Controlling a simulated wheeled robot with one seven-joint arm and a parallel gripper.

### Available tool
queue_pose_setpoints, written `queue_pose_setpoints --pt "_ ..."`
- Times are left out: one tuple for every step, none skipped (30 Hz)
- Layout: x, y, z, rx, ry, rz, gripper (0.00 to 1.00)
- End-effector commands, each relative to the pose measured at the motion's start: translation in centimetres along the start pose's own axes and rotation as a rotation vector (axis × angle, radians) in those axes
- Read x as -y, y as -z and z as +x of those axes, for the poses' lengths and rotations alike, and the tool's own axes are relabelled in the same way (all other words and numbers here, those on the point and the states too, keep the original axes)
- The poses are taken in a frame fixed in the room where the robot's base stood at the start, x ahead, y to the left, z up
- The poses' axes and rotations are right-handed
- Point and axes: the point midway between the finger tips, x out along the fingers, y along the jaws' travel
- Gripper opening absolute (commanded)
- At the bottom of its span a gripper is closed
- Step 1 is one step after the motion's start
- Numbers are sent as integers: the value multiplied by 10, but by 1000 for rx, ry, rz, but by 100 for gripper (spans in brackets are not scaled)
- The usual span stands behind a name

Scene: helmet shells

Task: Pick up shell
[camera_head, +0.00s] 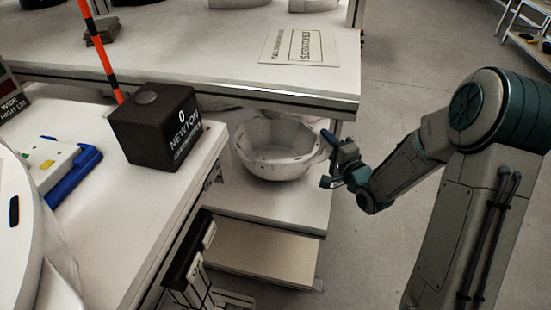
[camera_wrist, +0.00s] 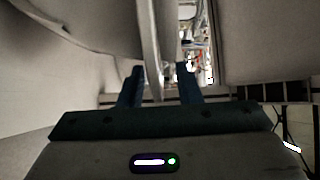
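A white, bowl-like helmet shell (camera_head: 272,163) sits open side up on the lower shelf, under the overhang of the upper table. My gripper (camera_head: 332,160) is at the right rim of this shell, reaching in from the right. In the wrist view, my gripper (camera_wrist: 162,72) has its two dark fingers apart. The pale edge of the shell (camera_wrist: 152,45) runs down between them. The fingers do not look closed on it. Whether either finger touches the shell cannot be told.
The upper table (camera_head: 200,62) overhangs the shelf (camera_head: 290,212) from behind. A black box marked NEWTON (camera_head: 155,128) stands on the left table (camera_head: 120,205), by a blue and white device (camera_head: 60,168). Open floor (camera_head: 400,50) lies to the right.

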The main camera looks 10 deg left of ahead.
Motion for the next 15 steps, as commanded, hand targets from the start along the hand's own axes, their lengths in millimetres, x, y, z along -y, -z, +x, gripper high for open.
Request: queue_pose_setpoints --pt "0 0 1 0 0 0 31" --pt "0 0 1 0 0 0 31" --pt "0 0 0 0 0 0 31" --pt "0 0 0 0 0 0 31" --pt "0 0 0 0 0 0 31" --pt "0 0 0 0 0 0 28" --pt "0 0 0 0 0 0 20" --pt "0 0 0 0 0 0 11" --pt "0 0 0 0 0 0 0" --pt "0 0 0 0 0 0 0" --pt "0 0 0 0 0 0 0" --pt "0 0 0 0 0 0 0" --pt "0 0 0 0 0 0 0" --pt "0 0 0 0 0 0 0" --pt "0 0 0 0 0 0 0"
